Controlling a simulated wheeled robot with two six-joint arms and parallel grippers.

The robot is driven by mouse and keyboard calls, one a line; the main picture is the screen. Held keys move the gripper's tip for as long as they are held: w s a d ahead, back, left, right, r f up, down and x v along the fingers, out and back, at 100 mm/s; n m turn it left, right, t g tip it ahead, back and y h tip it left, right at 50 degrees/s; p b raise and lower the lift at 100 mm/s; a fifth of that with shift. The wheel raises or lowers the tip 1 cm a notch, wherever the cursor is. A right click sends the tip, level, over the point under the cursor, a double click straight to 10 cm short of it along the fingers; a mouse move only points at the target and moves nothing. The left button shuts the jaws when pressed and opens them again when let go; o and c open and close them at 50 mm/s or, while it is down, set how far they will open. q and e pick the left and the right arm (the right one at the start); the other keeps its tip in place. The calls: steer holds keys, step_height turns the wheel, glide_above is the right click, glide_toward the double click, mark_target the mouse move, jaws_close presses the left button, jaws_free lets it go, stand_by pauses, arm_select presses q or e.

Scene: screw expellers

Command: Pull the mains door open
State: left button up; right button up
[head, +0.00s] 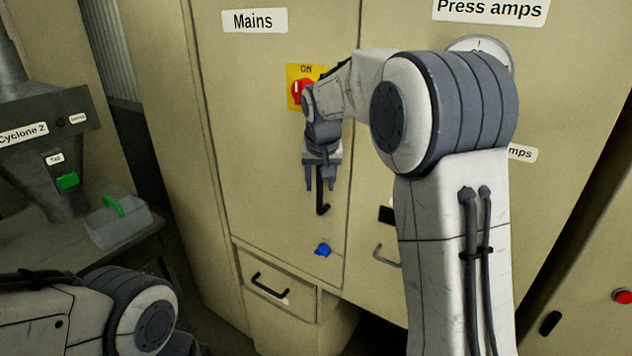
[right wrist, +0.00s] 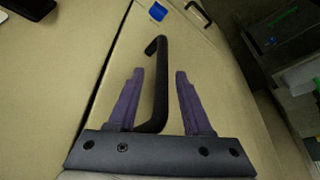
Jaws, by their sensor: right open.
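The mains door (head: 265,150) is a beige cabinet panel under a white "Mains" label (head: 253,20), and it looks closed. A red rotary switch (head: 302,91) on a yellow plate sits on it, partly hidden by my right arm. The black door handle (head: 322,192) shows below my right gripper (head: 319,184). In the right wrist view the handle (right wrist: 160,85) runs between the two purple fingers of my right gripper (right wrist: 155,75), which are open with gaps on both sides. My left arm shows at the lower left; its gripper is out of view.
A blue knob (head: 322,250) sits low on the door, above a drawer with a black handle (head: 270,285). The "Press amps" panel (head: 560,100) adjoins on the right.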

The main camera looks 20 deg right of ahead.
steer(key=shift+c, duration=0.3)
jaws_close()
stand_by(1.0)
